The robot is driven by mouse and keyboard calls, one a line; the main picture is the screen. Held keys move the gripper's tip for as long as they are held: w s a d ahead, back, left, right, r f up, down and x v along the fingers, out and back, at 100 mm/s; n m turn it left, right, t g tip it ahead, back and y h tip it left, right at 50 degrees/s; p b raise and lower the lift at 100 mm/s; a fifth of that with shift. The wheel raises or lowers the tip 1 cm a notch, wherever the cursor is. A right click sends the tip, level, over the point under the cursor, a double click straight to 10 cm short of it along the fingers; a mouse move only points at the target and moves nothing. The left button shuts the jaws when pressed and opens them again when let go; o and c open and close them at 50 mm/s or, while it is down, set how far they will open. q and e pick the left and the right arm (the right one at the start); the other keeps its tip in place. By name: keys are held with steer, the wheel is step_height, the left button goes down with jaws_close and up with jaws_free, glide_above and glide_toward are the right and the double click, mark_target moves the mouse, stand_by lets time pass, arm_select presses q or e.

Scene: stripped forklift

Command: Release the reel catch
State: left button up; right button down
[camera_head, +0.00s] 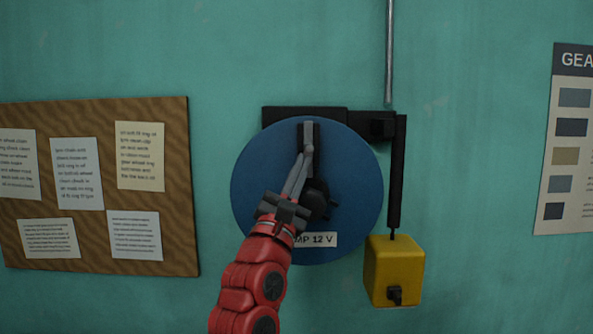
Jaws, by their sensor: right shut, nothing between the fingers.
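A blue round reel (355,160) is mounted on the green wall in the middle of the view, with a black hub (319,196) at its centre. A small dark upright piece (316,130), possibly the catch, shows near the top of the reel's face. My right gripper (308,147) reaches up from below across the reel. Its grey fingers are closed together, with the tips at or just in front of the dark piece; I cannot tell whether they touch. The gripper hides part of the reel, the hub and the label. My left gripper is out of view.
A black bracket (360,118) runs behind the reel's top, with a black arm (396,175) down the right side. A yellow box (393,270) hangs below it. A label (318,240) reads "MP 12 V". A corkboard (90,205) and a chart (568,140) flank the reel.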

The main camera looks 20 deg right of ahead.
steer(key=shift+a+r, duration=0.1)
steer(key=shift+r, duration=1.65)
